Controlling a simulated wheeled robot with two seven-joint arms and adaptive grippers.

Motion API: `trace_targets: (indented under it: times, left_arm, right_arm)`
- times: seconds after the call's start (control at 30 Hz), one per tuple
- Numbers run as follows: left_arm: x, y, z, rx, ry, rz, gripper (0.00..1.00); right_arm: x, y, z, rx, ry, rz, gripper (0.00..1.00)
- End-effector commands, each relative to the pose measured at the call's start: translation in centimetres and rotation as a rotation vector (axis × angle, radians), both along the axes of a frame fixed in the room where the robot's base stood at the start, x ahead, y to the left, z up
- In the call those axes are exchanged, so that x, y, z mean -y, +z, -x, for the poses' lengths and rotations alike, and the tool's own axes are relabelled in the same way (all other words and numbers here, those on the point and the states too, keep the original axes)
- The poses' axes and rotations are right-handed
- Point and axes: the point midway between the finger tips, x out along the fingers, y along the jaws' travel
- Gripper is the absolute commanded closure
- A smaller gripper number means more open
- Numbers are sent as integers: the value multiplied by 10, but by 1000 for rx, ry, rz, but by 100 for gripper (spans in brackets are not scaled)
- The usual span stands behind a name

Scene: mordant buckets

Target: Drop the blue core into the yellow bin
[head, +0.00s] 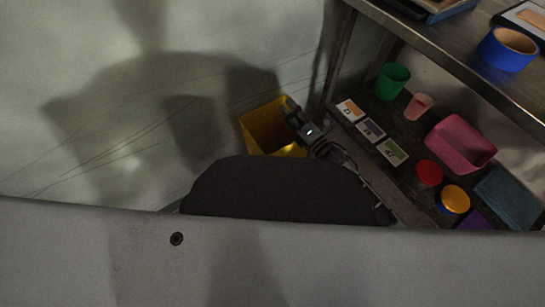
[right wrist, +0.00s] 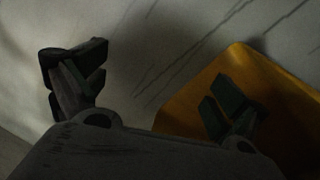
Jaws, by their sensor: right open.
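The yellow bin (head: 258,130) stands on the floor left of the shelf unit in the head view. In the right wrist view the yellow bin (right wrist: 185,110) fills the right side. My right gripper (head: 291,108) is over the bin's right side in the head view. In the right wrist view my right gripper (right wrist: 152,85) has its fingers wide apart with nothing between them; one finger is in front of the bin. A blue cylinder with a tan inside (head: 503,52), possibly the blue core, stands on the upper shelf. The bin's inside is mostly hidden. My left gripper is not in view.
The metal upper shelf (head: 440,55) overhangs a lower shelf holding a green cup (head: 391,81), a pink cup (head: 419,106), a pink tub (head: 461,142), a red round thing (head: 429,173), an orange-topped one (head: 455,199) and several cards (head: 371,130). The floor left of the bin is clear.

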Motion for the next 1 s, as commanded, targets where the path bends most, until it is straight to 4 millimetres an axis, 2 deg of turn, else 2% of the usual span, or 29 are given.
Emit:
trace_targets:
  times: [0.27, 0.7, 1.0]
  left_arm:
    - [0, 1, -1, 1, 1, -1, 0]
    - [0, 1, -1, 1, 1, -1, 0]
    - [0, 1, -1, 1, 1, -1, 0]
  right_arm:
    - [0, 24, 0, 4, 1, 0, 2]
    - [0, 80, 0, 4, 1, 0, 2]
    - [0, 96, 0, 0, 0, 0, 2]
